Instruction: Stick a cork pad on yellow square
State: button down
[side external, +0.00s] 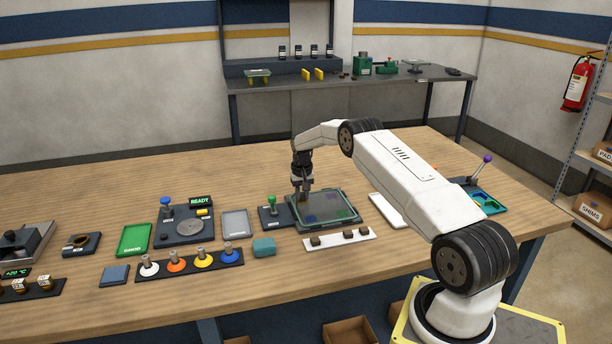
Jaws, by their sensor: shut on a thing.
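My gripper (304,198) points down over the far left part of a grey, glass-like plate (325,208) in a dark frame. It is shut on a small brown thing, likely a cork pad, mostly hidden by the fingers. I cannot tell whether the pad touches the plate. Blue (310,218) and green (341,214) marks show faintly on the plate. No yellow square shows clearly; the gripper covers that corner. Several brown cork pads (315,240) sit on a white strip (335,240) in front of the plate.
A base with a green-knobbed lever (272,203) stands close left of the plate. A white slab (388,210) lies to its right, near my arm. A teal block (264,247) and a rack of coloured knobs (190,263) are front left. The table behind the plate is clear.

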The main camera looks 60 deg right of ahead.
jog(key=shift+s+a+f, duration=0.15)
jog(key=shift+f, duration=0.2)
jog(key=shift+c, duration=2.2)
grip_release()
jog(key=shift+s, duration=0.1)
jog(key=shift+o, duration=0.2)
jog(key=o, duration=0.3)
